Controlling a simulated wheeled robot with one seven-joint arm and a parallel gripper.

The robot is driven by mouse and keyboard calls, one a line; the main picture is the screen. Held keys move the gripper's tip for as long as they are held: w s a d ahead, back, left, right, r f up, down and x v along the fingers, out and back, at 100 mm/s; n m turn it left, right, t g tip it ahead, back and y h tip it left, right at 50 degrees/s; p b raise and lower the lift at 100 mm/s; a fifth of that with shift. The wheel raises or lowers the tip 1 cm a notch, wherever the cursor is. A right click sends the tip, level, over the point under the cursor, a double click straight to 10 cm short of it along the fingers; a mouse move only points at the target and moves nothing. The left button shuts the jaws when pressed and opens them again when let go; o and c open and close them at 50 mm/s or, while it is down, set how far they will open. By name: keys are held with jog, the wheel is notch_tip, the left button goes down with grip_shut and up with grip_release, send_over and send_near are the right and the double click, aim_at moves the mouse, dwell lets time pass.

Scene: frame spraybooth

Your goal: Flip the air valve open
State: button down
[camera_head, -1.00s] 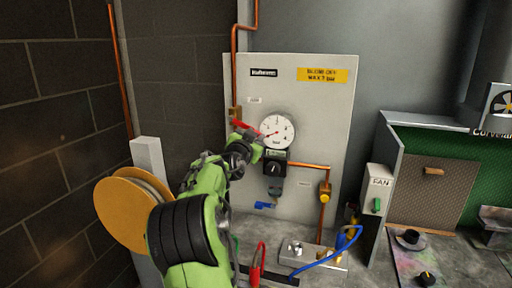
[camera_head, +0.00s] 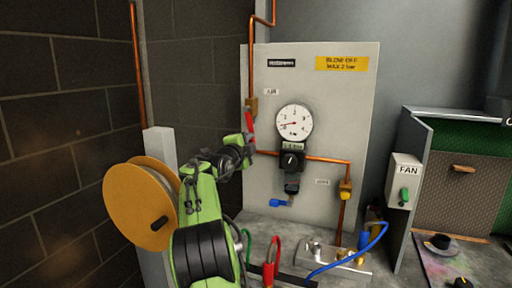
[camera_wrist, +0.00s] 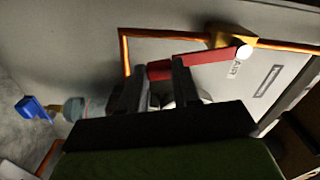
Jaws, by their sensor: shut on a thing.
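The air valve is a brass body (camera_head: 251,104) on the copper pipe at the panel's left edge, below a small AIR label. Its red lever (camera_head: 249,122) hangs down from the brass body, nearly in line with the pipe. My gripper (camera_head: 244,146) is at the lever's lower end. In the wrist view, the red lever (camera_wrist: 205,60) runs from the brass body (camera_wrist: 228,37) to between my fingers (camera_wrist: 163,78), which are shut on its end. The gauge (camera_head: 295,123) has a red needle pointing left. My gripper hides part of the pipe behind.
A black regulator (camera_head: 291,160) sits under the gauge, with a blue handle (camera_head: 281,202) below. A yellow fitting (camera_head: 345,190) is on the right pipe. An orange reel (camera_head: 140,205) stands left of my arm. Coloured hoses (camera_head: 350,257) lie on the bench. A FAN switch box (camera_head: 403,178) is right.

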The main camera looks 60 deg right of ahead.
jog(key=shift+w+a+f+m, duration=0.1)
jog(key=shift+w+f+m, duration=0.05)
jog(key=shift+w+m, duration=0.55)
jog(key=shift+w+a+f+m, duration=0.1)
jog(key=shift+w+f+m, duration=0.05)
jog(key=shift+w+m, duration=0.55)
jog(key=shift+s, duration=0.1)
jog(key=c, duration=0.8)
grip_release()
jog(key=shift+r, duration=0.1)
jog(key=s+a+b, duration=0.2)
jog(key=a+b, duration=0.1)
jog(key=a, duration=1.2)
jog(key=shift+s+a, duration=0.25)
jog(key=shift+a, duration=0.05)
